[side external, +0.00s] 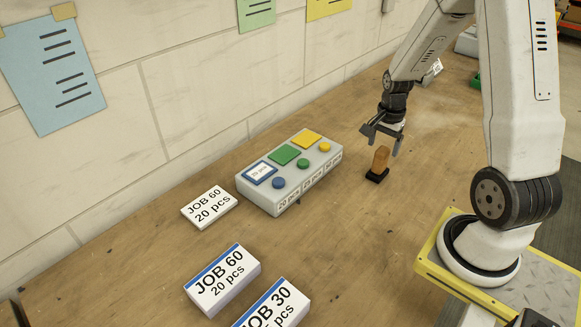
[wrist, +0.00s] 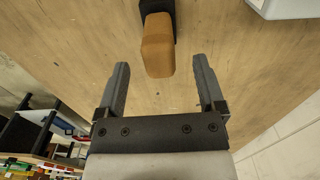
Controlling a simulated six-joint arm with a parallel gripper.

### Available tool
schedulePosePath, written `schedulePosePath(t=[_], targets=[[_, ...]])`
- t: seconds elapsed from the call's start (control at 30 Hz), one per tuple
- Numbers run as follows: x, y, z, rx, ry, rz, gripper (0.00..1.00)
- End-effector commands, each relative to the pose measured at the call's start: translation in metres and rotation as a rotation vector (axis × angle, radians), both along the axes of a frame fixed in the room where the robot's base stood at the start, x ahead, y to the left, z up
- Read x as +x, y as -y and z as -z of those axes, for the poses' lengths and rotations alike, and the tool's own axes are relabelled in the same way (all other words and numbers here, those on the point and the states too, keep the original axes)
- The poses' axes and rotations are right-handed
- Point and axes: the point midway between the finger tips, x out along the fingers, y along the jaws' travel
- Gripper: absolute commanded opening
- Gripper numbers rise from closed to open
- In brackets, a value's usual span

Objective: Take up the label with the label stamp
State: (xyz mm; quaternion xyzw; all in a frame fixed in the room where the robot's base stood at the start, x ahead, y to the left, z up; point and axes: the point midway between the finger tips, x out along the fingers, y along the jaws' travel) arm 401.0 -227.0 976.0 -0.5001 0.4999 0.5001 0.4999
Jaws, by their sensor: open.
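The label stamp, with a brown wooden handle and a black base, stands upright on the table (side external: 379,162). My gripper (side external: 381,143) is open and empty, just above and beside the stamp. In the wrist view the stamp handle (wrist: 157,45) lies ahead of the open fingers (wrist: 160,75), roughly centred between them and not gripped. A grey box (side external: 300,172) has blue, green and yellow pads and buttons on top. A small white label reading "20 pcs" (side external: 260,170) shows on its blue pad.
A white card reading "JOB 60 20 pcs" (side external: 208,207) lies left of the grey box. A JOB 60 block (side external: 222,281) and a JOB 30 block (side external: 275,306) stand at the front. A wall runs behind. The table around the stamp is clear.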

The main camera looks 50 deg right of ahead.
Motion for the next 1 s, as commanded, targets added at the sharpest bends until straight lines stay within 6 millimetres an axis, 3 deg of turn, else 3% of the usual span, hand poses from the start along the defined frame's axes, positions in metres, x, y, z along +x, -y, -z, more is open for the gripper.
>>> schedulePosePath(t=[0.43, 1.0], targets=[[-0.001, 0.003, 0.041, 0.001, -0.001, 0.0, 0.88], [-0.001, 0.003, 0.045, -0.001, 0.001, 0.0, 0.88]])
